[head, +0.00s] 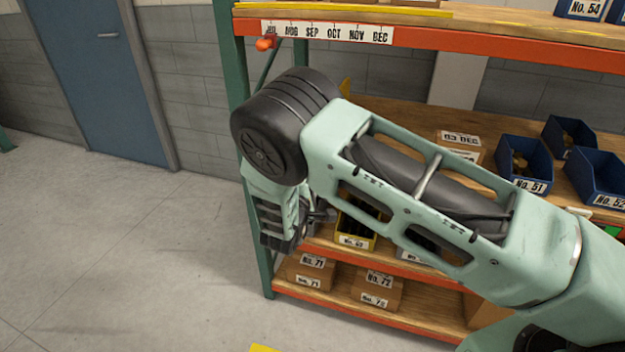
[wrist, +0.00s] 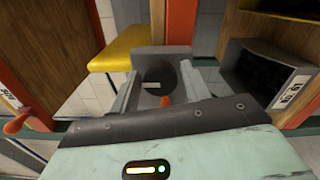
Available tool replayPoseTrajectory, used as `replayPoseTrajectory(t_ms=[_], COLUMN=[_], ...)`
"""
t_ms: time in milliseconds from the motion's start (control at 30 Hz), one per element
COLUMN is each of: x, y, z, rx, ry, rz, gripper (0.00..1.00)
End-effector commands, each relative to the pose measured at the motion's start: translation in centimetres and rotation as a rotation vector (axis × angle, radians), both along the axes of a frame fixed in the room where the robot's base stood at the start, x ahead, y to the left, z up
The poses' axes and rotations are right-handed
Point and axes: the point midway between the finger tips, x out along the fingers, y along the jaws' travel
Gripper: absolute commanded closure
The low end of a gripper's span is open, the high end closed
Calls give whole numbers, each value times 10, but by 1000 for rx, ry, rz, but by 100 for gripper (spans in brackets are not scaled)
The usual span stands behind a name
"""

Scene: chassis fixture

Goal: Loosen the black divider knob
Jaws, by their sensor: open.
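My gripper (wrist: 160,92) is open in the wrist view, with one grey finger on each side. A dark round shape (wrist: 155,76) shows between the fingers, against a grey block. It may be the black divider knob, but I cannot tell for sure, nor whether the fingers touch it. A small orange piece (wrist: 165,101) shows just in front of it. In the head view my gripper (head: 318,213) is at the left end of the shelf rack, beside the yellow bin (head: 354,240). My arm covers much of that area, and no black knob is visible there.
The shelf rack (head: 340,33) has orange edges and a green post (head: 262,260). An orange knob (head: 265,44) sticks out near the top. Blue bins (head: 595,180) stand at the right, and cardboard boxes (head: 375,288) sit on the bottom shelf. The floor (head: 130,250) at left is clear.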

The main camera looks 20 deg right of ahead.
Motion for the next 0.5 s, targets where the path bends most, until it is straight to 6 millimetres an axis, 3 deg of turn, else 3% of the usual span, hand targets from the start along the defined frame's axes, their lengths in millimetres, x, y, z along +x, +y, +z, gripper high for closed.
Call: replayPoseTrajectory(t_ms=[167, 500], x=[-11, -72], y=[10, 54], z=[-1, -2], rx=[1, 1], ry=[0, 0], rz=[3, 5], gripper=[53, 53])
